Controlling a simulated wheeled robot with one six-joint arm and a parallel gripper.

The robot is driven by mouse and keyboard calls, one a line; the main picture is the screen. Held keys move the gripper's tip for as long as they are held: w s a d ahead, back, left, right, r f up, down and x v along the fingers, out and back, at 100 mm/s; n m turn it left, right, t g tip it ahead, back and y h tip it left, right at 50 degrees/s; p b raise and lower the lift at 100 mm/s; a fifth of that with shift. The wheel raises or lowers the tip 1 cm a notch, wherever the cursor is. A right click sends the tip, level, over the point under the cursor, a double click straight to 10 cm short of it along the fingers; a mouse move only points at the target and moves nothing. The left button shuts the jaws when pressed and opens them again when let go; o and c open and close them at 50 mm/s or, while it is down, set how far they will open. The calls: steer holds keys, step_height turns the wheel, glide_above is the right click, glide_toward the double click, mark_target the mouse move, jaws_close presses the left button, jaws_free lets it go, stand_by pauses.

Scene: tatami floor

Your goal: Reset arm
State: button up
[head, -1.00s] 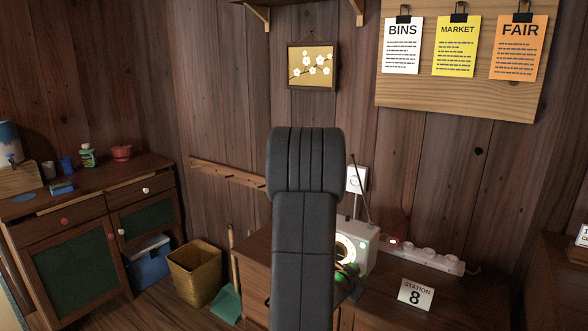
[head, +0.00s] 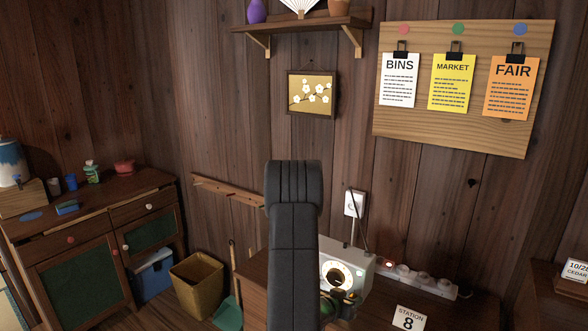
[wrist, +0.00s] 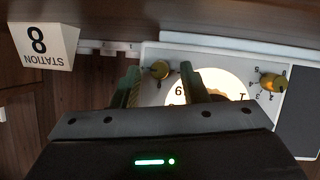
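My arm rises in the middle of the head view, and my gripper (head: 342,305) shows partly behind it, in front of the white radio-like device (head: 357,272) with a round lit dial. In the wrist view my gripper (wrist: 160,82) has its two dark green fingers apart, with a clear gap and nothing held between them. The device's pale front panel (wrist: 228,118) appears upside down beyond the fingers. One brass knob (wrist: 160,69) shows in the gap and another knob (wrist: 273,82) to the right. The right finger overlaps the lit dial (wrist: 232,84).
The device stands on a wooden desk beside a Station 8 card (head: 409,318) and a white power strip (head: 420,282). A yellow bin (head: 197,285) and a cabinet (head: 75,255) are at the left. A wall shelf (head: 300,22) hangs above.

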steer(key=shift+w+a+n+h+p, duration=0.1)
steer(key=shift+n+h+p, duration=0.5)
steer(key=shift+p, duration=0.5)
